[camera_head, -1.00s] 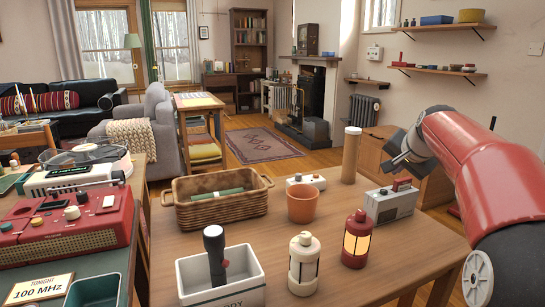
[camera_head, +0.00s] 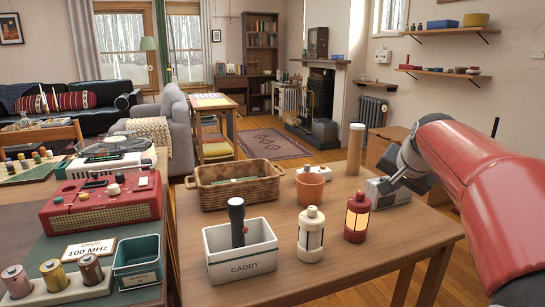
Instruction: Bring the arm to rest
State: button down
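My red arm reaches in from the right edge. My gripper (camera_head: 408,180) is at the right end of the wooden table (camera_head: 330,262), in front of part of a small grey box (camera_head: 378,196) in this view. The fingers are small and dark, and I cannot tell whether they are open or shut, or whether they touch the box. No held object is visible.
A red radio (camera_head: 100,205) is at left. The table's front right is clear.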

jog(key=s+a+f+n+g, duration=0.1)
jog(key=s+a+f+n, duration=0.15)
jog(key=s+a, duration=0.35)
jog(key=s+a+f+n, duration=0.2)
jog(key=s+a+f, duration=0.1)
jog(key=s, duration=0.6)
jog(key=s+a+f+n+g, duration=0.1)
jog(key=s+f, duration=0.3)
jog(key=s, duration=0.3)
jog(key=s+a+f+n, duration=0.2)
jog(key=s+f, duration=0.3)
jog(key=s, duration=0.2)
jog(key=shift+s+a+f+g+y, duration=0.15)
jog(key=shift+s+f+g+y, duration=0.15)
jog(key=shift+g, duration=0.1)
jog(key=shift+n, duration=0.25)
